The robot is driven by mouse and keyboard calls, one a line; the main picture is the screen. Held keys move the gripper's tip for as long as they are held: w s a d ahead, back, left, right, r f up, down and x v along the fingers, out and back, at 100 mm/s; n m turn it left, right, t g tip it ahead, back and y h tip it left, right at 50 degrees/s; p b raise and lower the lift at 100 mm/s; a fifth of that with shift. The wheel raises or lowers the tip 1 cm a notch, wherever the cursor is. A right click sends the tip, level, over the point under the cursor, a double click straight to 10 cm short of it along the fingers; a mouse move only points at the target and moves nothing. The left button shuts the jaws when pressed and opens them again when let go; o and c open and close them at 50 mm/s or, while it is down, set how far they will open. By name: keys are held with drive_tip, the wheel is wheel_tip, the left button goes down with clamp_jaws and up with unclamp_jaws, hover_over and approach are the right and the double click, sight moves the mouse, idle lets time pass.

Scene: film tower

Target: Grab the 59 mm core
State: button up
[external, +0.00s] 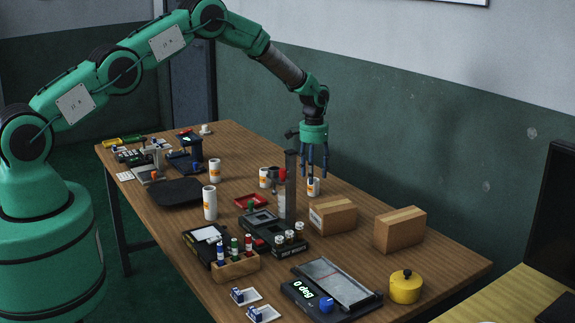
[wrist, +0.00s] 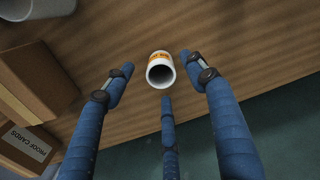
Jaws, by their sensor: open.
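My gripper (external: 316,168) has blue fingers and is open, pointing down above a white core (external: 314,187) with an orange label near the table's far edge. In the wrist view this hollow core (wrist: 160,70) is ahead, between the spread fingertips and not held. Other white cores stand on the table: a tall one (external: 210,203), one at the back left (external: 215,171) and one behind the small column (external: 264,178). No size marking is legible, so I cannot tell from print which is 59 mm.
Cardboard boxes (external: 333,217) (external: 400,229) stand right of the core; a proof cards box (wrist: 30,142) shows in the wrist view. A column (external: 291,188) rises left of my gripper. A yellow canister (external: 405,287) is at the front right. The wall is close behind.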

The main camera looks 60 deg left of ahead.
sight(313, 186)
drive_tip(key=shift+f, duration=0.15)
drive_tip(key=shift+w+f, duration=0.15)
drive_tip(key=shift+f, duration=2.4)
drive_tip(key=c, duration=1.2)
